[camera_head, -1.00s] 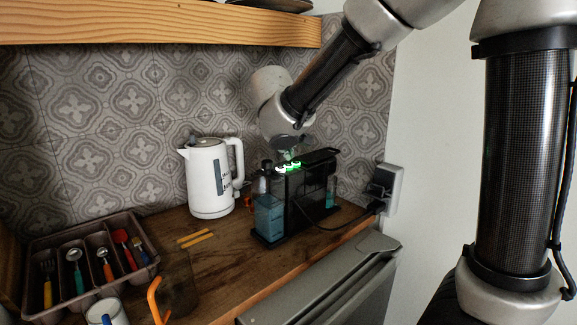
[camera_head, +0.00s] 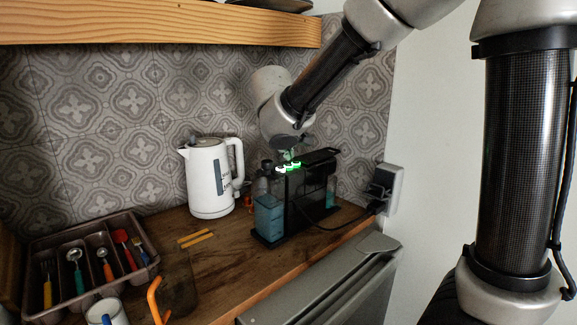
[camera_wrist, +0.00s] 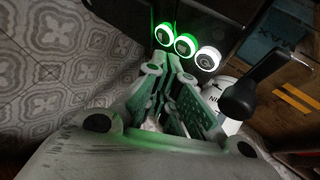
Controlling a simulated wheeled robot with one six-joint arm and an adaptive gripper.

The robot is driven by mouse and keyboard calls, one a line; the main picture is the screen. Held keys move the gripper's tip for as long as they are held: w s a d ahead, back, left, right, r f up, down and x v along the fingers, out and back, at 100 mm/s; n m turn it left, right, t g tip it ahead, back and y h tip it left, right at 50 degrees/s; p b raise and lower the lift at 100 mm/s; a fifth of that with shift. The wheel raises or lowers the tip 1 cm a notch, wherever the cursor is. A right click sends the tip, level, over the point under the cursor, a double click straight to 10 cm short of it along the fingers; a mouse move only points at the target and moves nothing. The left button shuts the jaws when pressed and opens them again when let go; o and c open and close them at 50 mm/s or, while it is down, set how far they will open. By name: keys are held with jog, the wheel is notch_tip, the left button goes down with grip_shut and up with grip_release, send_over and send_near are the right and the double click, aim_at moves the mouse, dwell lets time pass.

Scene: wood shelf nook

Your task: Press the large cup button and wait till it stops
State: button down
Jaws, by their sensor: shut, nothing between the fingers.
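The black coffee machine (camera_head: 300,198) stands on the wooden counter with a bluish container at its left front. On top is a row of three lit round buttons (camera_head: 288,166).
A white kettle (camera_head: 209,180) stands left of the machine. A wooden shelf (camera_head: 160,24) hangs above. A cable runs to the wall socket (camera_head: 388,188).

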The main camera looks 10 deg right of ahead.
aim_at(285, 167)
jog(key=shift+f, duration=0.15)
jog(key=shift+f, duration=0.25)
jog(key=shift+f, duration=0.35)
dwell(0.8)
jog(key=shift+r, duration=0.75)
jog(key=shift+r, duration=2.55)
